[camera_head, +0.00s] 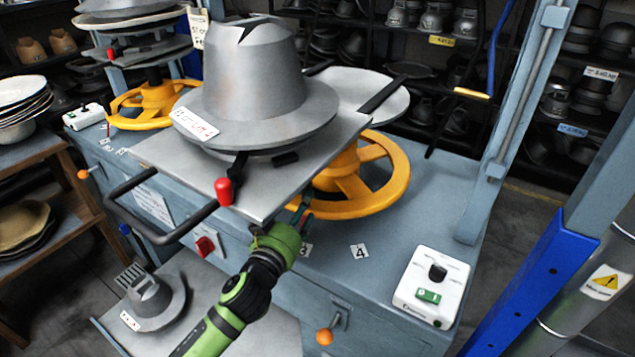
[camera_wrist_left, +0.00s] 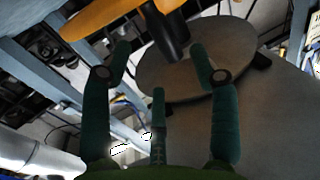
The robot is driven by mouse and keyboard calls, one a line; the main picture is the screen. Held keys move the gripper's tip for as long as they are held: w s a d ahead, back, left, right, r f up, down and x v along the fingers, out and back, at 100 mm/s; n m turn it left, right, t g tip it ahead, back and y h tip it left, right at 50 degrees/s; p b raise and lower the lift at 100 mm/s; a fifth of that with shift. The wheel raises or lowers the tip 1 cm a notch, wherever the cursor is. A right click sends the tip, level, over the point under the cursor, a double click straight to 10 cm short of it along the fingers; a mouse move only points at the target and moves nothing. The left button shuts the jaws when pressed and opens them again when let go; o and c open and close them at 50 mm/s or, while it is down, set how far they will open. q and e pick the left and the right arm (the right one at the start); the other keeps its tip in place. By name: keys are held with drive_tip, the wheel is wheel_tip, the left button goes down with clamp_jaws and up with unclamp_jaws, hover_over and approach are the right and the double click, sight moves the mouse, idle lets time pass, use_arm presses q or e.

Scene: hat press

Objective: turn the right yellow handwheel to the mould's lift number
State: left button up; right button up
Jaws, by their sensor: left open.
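The right yellow handwheel (camera_head: 392,188) lies flat under the grey press plate (camera_head: 262,207); the plate hides its left part. A grey hat mould (camera_head: 255,80) stands on the plate. Its white label (camera_head: 194,123) is too small to read surely. Number cards 3 (camera_head: 306,250) and 4 (camera_head: 360,251) lie on the blue bench in front of the wheel. My left gripper (camera_head: 300,212) is at the wheel's near left rim, partly hidden by the plate. In the left wrist view its green fingers (camera_wrist_left: 160,75) are spread and empty, with the yellow rim (camera_wrist_left: 100,18) beyond them. My right gripper is out of view.
A black bar handle (camera_head: 158,238) and a red knob (camera_head: 224,191) project at the plate's front. A white control box (camera_head: 431,287) stands on the bench at right. A second yellow handwheel (camera_head: 140,107) is at left. A blue post (camera_head: 520,275) stands at right.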

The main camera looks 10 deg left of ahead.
sight(310, 204)
use_arm(q)
drive_tip(key=w, duration=0.4)
drive_tip(key=w+d+p, duration=0.1)
drive_tip(key=w, duration=0.1)
drive_tip(key=shift+r, duration=0.1)
drive_tip(key=shift+w, duration=0.2)
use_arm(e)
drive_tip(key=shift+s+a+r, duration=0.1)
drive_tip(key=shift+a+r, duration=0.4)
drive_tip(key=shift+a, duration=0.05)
use_arm(q)
clamp_jaws()
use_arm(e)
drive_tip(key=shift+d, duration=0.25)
